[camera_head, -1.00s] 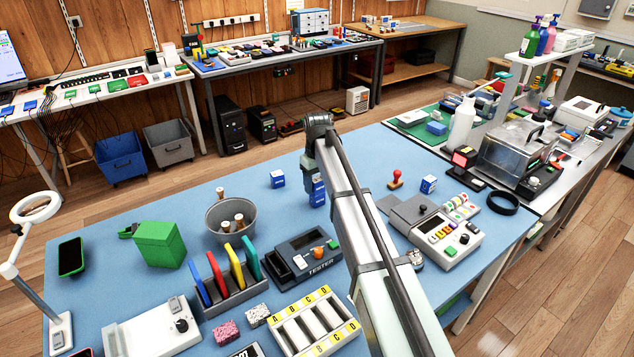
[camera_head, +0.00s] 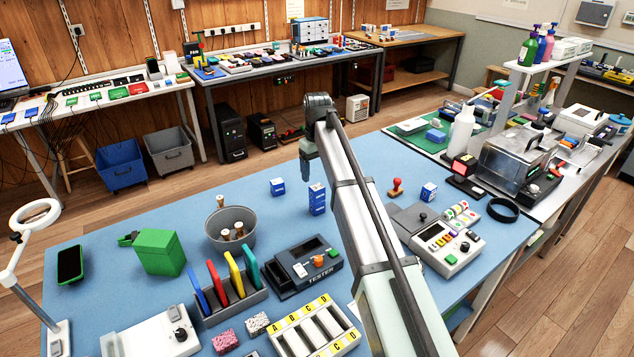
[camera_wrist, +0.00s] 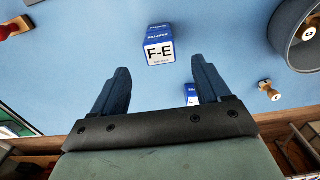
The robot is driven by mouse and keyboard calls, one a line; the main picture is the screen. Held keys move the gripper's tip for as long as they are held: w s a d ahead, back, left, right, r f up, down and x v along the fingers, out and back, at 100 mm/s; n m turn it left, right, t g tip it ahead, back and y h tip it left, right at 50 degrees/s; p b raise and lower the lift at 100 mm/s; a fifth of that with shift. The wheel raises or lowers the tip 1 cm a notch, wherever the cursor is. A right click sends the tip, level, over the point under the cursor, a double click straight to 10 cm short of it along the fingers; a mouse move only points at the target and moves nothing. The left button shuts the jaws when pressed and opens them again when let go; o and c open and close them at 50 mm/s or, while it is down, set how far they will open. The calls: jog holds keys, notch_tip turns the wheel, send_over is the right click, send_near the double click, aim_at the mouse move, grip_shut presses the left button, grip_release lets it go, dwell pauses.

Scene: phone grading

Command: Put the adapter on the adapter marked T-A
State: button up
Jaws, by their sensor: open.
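Two blue-and-white adapter cubes are stacked upright (camera_head: 317,199) on the blue table. In the wrist view the top adapter shows the letters F-E (camera_wrist: 159,46). I cannot read the lower one's label. My gripper (camera_head: 307,178) is above and slightly left of the stack in the head view. In the wrist view its two blue fingers (camera_wrist: 158,68) are apart with nothing between them. A single adapter (camera_head: 277,186) lies left of the stack; in the wrist view it is partly hidden by a finger (camera_wrist: 192,92). I cannot make out T-A on any adapter.
A grey bucket (camera_head: 230,227) with wooden-handled pieces is left of the stack. A tester (camera_head: 308,263) lies in front. A red stamp (camera_head: 397,187) and another cube (camera_head: 428,192) are to the right. Blue table is clear around the stack.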

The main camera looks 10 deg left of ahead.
aim_at(317, 186)
jog(key=shift+r, duration=2.1)
